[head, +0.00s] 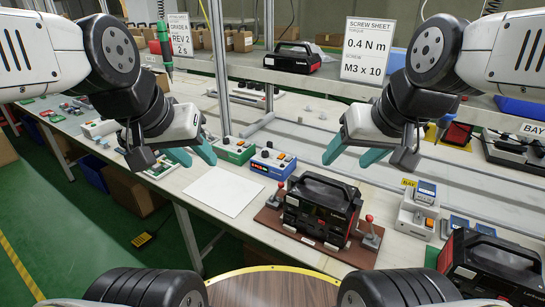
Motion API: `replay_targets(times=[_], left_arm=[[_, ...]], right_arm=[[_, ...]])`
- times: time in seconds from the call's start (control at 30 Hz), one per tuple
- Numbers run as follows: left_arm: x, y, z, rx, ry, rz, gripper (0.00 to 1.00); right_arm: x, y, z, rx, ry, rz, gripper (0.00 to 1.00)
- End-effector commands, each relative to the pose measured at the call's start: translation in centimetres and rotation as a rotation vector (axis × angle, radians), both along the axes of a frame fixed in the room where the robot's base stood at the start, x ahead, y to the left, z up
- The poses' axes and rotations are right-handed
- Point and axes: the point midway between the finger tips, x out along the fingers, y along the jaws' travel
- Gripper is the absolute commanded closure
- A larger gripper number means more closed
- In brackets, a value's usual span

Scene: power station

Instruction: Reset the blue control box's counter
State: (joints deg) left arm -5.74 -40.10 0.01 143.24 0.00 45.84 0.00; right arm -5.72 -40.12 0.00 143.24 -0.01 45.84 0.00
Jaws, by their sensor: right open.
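The blue control box (268,167) stands on the bench just left of the picture's middle, beside a green control box (232,152). My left gripper (202,162) is open and empty, left of the green box and apart from the blue box. My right gripper (346,162) is open and empty, in the air to the right of the blue box.
A black and red power station (322,208) sits on a brown fixture with red-knobbed clamps. A white sheet (224,192) lies in front of the boxes. A grey control box (416,213) stands right. A green screwdriver (164,46) hangs at left. A metal post (219,70) rises behind.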

Motion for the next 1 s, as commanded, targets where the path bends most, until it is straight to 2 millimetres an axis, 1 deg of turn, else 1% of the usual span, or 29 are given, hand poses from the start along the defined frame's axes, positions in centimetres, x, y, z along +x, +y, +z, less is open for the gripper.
replay_targets(times=[0.03, 0.17, 0.2, 0.27, 0.3, 0.33, 1.0], left_arm=[[0.0, 0.0, 0.0, 0.0, 0.0, 0.0, 0.64], [0.0, 0.0, 0.0, 0.0, 0.0, 0.0, 0.64], [0.0, 0.0, 0.0, 0.0, 0.0, 0.0, 0.64], [0.0, 0.0, 0.0, 0.0, 0.0, 0.0, 0.64], [0.0, 0.0, 0.0, 0.0, 0.0, 0.0, 0.64], [0.0, 0.0, 0.0, 0.0, 0.0, 0.0, 0.64], [-0.01, 0.0, 0.01, 0.0, 0.0, 0.0, 0.64]], right_arm=[[0.0, 0.0, 0.0, 0.0, 0.0, 0.0, 0.46], [0.0, 0.0, 0.0, 0.0, 0.0, 0.0, 0.71], [0.0, 0.0, 0.0, 0.0, 0.0, 0.0, 0.79], [0.0, 0.0, 0.0, 0.0, 0.0, 0.0, 0.91], [0.0, 0.0, 0.0, 0.0, 0.0, 0.0, 0.99], [0.0, 0.0, 0.0, 0.0, 0.0, 0.0, 1.0], [0.0, 0.01, -0.01, 0.0, 0.0, 0.0, 1.0]])
